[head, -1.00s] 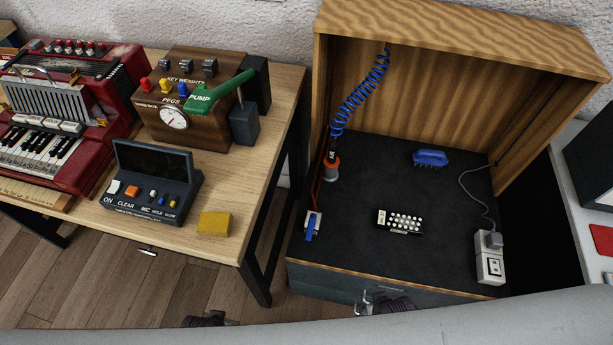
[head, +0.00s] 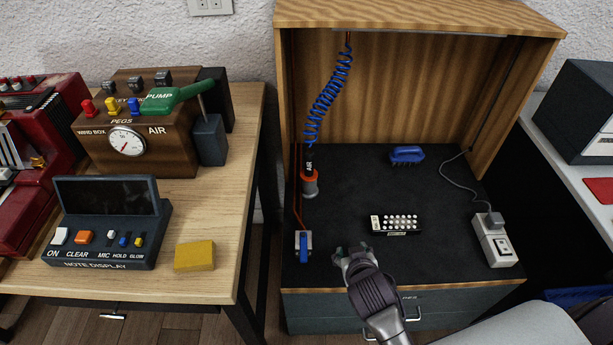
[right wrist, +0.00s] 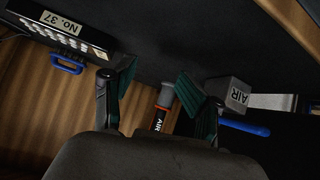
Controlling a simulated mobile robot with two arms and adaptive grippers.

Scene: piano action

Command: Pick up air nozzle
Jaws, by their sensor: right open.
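The air nozzle (head: 308,159) is black with a white AIR label and hangs on a coiled blue hose. It stands upright in an orange and grey holder (head: 310,187) at the left of the dark bench top. In the right wrist view the nozzle (right wrist: 159,121) shows beyond and between my fingers. My right gripper (head: 353,251) is open and empty above the front of the bench, to the right of and nearer than the nozzle, apart from it. Its two green-padded fingers (right wrist: 157,78) are spread in the right wrist view. My left gripper is out of view.
A valve box with a blue lever (head: 303,248) stands in front of the nozzle. A wooden hood (head: 420,22) overhangs the bench; the wooden table (head: 218,279) is to the left.

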